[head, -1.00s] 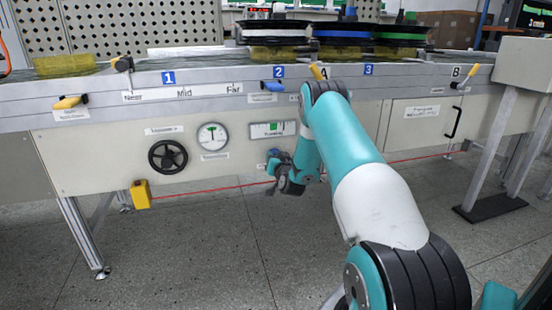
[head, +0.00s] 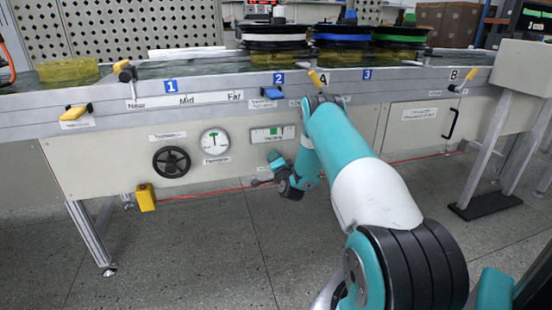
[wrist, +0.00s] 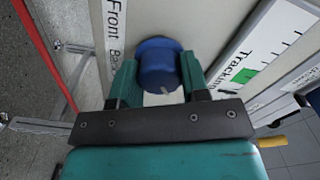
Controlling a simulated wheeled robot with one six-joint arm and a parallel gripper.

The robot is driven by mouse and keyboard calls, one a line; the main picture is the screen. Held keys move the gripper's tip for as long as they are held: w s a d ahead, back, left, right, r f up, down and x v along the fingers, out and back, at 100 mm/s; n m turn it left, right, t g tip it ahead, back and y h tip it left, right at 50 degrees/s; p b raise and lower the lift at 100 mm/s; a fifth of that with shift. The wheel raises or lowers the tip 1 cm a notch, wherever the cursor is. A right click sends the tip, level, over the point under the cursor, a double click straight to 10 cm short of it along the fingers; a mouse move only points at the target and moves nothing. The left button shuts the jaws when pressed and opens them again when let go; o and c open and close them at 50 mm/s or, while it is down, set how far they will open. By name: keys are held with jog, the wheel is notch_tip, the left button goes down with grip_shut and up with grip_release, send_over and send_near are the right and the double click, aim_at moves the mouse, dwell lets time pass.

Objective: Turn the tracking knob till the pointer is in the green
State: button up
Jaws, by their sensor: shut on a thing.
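The tracking knob (wrist: 158,66) is a blue round knob on the pale panel, with a small light mark on its near edge. My gripper (wrist: 157,76) is shut on it in the wrist view, one finger on each side. In the head view my gripper (head: 274,160) is at the panel just below the tracking gauge, and the knob is mostly hidden by it. The tracking gauge (head: 285,132) is a white strip with a green zone near its middle. Part of the gauge (wrist: 262,55), with the green, shows in the wrist view. I cannot make out its pointer for certain.
Left of the gauge are a round tensioner dial (head: 214,142) and a black handwheel (head: 171,161). A yellow box (head: 145,197) hangs lower left. Several reels stand on the conveyor above. A red line runs behind my gripper. The floor in front is clear.

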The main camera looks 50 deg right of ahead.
jog(key=shift+d+m+p, duration=0.1)
jog(key=shift+m+p, duration=0.45)
jog(key=shift+m, duration=0.55)
jog(key=o, duration=0.9)
jog(key=shift+s, duration=0.1)
jog(key=shift+f, duration=0.1)
jog(key=b+v, duration=1.7)
jog(key=b, duration=0.9)
jog(key=shift+s+b, duration=0.2)
jog(key=shift+b, duration=0.1)
